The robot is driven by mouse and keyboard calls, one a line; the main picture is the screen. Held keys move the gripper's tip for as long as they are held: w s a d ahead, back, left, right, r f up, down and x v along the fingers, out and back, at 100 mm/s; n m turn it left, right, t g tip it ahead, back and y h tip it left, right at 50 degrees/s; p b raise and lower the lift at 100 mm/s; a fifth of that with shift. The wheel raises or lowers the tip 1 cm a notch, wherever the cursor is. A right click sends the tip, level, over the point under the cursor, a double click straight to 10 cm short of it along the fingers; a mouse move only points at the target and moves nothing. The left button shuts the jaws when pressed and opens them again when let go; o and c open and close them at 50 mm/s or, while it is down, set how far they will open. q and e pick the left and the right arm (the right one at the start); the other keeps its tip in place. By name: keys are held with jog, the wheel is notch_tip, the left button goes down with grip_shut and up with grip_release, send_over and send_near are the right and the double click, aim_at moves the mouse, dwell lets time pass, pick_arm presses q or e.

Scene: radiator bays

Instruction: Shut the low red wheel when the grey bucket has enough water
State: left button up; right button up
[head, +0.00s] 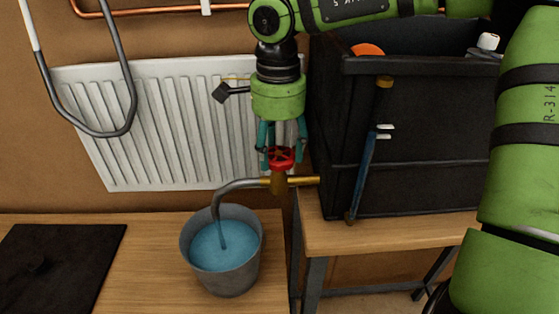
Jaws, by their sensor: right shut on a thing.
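The red wheel (281,157) sits low on a brass valve with a grey curved spout (237,186) to its left. My right gripper (281,148) comes down from above, with its teal fingers on either side of the wheel, shut on it. The grey bucket (234,277) stands upright under the spout. Blue water (207,247) fills much of it, its surface a little below the rim. A thin stream seems to run from the spout into the water. My left gripper is not in view.
A white radiator (150,150) hangs on the wall behind. A black crate (430,140) stands on a wooden bench (370,236) at right, with a blue-handled tool (366,165) against its front. A dark mat (50,265) lies at left. Bare wood (150,260) shows between mat and bucket.

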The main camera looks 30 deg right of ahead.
aim_at(276, 154)
jog(key=m+b, duration=0.1)
jog(key=m, duration=0.1)
jog(key=shift+s+f+m+b, duration=0.1)
jog(key=shift+f+m+b, duration=0.2)
jog(key=shift+f+b, duration=0.1)
jog(key=shift+a+r+m+b, duration=0.15)
jog(key=shift+m+b, duration=0.5)
jog(key=shift+m, duration=0.55)
jog(key=o, duration=1.2)
jog(key=shift+r, duration=0.1)
jog(key=shift+c, duration=0.2)
jog(key=shift+w, duration=0.2)
jog(key=shift+r, duration=0.1)
jog(key=shift+r, duration=0.15)
notch_tip(276, 154, up, 12)
jog(key=shift+f, duration=0.2)
